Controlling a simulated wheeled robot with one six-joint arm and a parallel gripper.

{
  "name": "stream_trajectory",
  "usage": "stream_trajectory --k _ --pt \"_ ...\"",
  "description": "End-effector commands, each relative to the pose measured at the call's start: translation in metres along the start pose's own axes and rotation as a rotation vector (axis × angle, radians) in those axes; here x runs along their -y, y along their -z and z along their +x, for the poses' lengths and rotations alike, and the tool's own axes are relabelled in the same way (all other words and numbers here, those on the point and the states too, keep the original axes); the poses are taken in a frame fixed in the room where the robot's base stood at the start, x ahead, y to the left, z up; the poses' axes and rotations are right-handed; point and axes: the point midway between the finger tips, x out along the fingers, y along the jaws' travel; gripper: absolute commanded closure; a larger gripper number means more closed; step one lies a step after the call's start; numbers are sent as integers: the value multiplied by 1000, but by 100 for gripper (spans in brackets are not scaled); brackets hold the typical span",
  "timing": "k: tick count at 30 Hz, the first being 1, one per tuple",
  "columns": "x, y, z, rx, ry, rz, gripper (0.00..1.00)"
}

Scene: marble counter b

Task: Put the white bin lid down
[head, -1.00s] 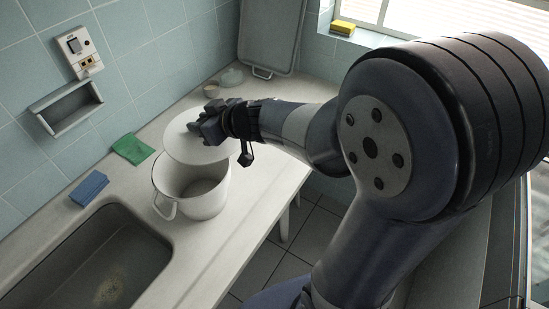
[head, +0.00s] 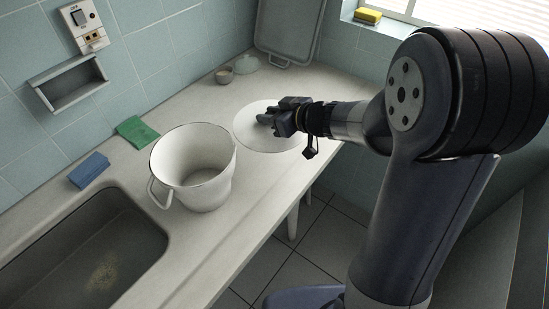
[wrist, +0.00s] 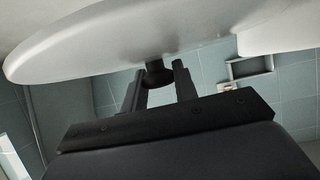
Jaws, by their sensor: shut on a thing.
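The white bin lid (head: 251,134) is a round, flat disc. It lies level at or just above the counter, to the right of the white bin and apart from it; I cannot tell if it touches the counter. My gripper (head: 268,119) is shut on the lid's dark knob. In the wrist view, the lid (wrist: 120,42) fills the top and the knob (wrist: 155,78) sits between the two fingers of the gripper (wrist: 158,70). The white bin (head: 196,170) stands upright and uncovered, its inside visible and its handle toward the front left.
The sink (head: 95,255) is at the lower left. A blue sponge (head: 89,170) and a green cloth (head: 137,132) lie by the wall. A small cup (head: 224,76), a pale bowl (head: 247,64) and a leaning tray (head: 289,30) are at the back. The counter's front edge runs near the lid.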

Motion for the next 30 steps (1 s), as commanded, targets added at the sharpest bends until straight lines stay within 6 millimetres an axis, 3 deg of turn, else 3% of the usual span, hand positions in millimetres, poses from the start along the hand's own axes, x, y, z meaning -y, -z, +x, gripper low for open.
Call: stream_trajectory --k 7,15,20,27,30 --pt "0 -20 10 0 2 0 95" --pt "0 -63 31 0 2 1 95" --pt "0 -72 35 0 2 0 95" --pt "0 -101 49 1 2 1 95" --pt "0 -103 50 -1 1 -1 95"
